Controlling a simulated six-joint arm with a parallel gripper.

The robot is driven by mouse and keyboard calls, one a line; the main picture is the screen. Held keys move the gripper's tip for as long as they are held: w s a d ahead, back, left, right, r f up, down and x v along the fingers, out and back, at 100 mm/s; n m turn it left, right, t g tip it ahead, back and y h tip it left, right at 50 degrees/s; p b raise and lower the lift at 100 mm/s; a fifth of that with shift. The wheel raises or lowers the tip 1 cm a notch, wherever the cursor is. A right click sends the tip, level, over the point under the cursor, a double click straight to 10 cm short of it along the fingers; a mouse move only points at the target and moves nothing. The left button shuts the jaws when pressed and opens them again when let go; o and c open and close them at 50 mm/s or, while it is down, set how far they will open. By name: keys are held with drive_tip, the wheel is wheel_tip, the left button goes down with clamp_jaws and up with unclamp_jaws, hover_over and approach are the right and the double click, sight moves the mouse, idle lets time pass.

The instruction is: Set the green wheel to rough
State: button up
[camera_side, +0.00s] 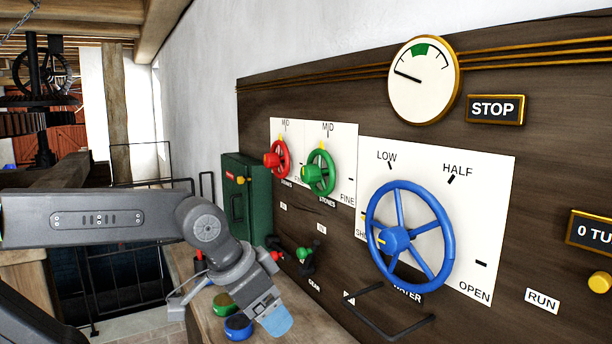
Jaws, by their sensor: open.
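The green wheel (319,173) is mounted on a white plate on the dark wooden panel. Its yellow mark is at the top, by the word MID. FINE shows at the plate's lower right; I cannot read a rough label, and the red wheel stands in front of the plate's left side. My gripper (275,318) is low in front of the panel, over the bench, pointing down with light blue tips. It is open, well below the green wheel and apart from it.
The red wheel (278,160) is close left of the green one. A large blue wheel (410,238) stands out at right. Small levers (307,256) and a dark bar handle (388,318) project below. Green (222,301) and blue (238,326) round pieces sit on the bench.

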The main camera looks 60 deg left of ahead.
drive_tip(key=w+a+r, duration=0.5)
drive_tip(key=w+r, duration=0.2)
drive_tip(key=m+t+y, duration=0.1)
drive_tip(key=t, duration=0.2)
approach(304, 168)
drive_tip(key=x, duration=1.2)
drive_tip(key=shift+w+f, duration=0.15)
drive_tip(key=c, duration=0.9)
